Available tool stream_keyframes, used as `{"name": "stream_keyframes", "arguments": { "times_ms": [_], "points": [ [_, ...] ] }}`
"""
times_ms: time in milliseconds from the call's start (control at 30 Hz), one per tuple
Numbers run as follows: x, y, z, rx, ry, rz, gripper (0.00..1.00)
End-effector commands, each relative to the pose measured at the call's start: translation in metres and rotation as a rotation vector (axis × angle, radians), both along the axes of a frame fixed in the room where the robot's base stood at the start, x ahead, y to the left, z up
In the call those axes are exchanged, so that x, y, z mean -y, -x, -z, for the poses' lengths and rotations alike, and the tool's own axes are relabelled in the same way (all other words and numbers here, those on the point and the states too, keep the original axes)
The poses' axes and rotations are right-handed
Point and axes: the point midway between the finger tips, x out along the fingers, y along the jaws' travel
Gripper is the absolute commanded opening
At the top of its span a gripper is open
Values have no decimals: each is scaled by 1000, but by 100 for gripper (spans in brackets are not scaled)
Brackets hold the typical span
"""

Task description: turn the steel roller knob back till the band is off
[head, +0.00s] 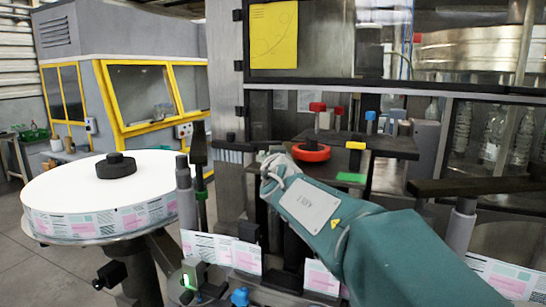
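My gripper (270,158) is at the end of my green-sleeved arm, near the middle of the head view. It is beside the left end of a dark plate, just left of a red ring-shaped knob (311,152). Its fingers are small and partly hidden, so I cannot tell whether they are open or hold anything. I cannot clearly make out the steel roller knob; my gripper and arm may cover it. The label band (208,246) shows white, pink and teal labels. It passes from the reel (95,190) at left along the front of the machine, partly behind my arm.
Dark posts (198,150) and a grey roller (184,200) stand left of my gripper. A sensor with a green light (191,275) and a blue knob (240,297) are low in front. A dark bar (475,187) juts in at right. Glass panels close off the back.

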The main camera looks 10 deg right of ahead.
Motion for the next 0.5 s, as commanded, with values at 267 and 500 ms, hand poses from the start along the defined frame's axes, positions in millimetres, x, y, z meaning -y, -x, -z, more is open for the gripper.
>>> {"name": "stream_keyframes", "arguments": {
  "times_ms": [267, 500],
  "points": [
    [1, 0, -2, 1, -2, 2, 60],
    [0, 0, -20, 2, -2, 3, 60]
  ]
}}
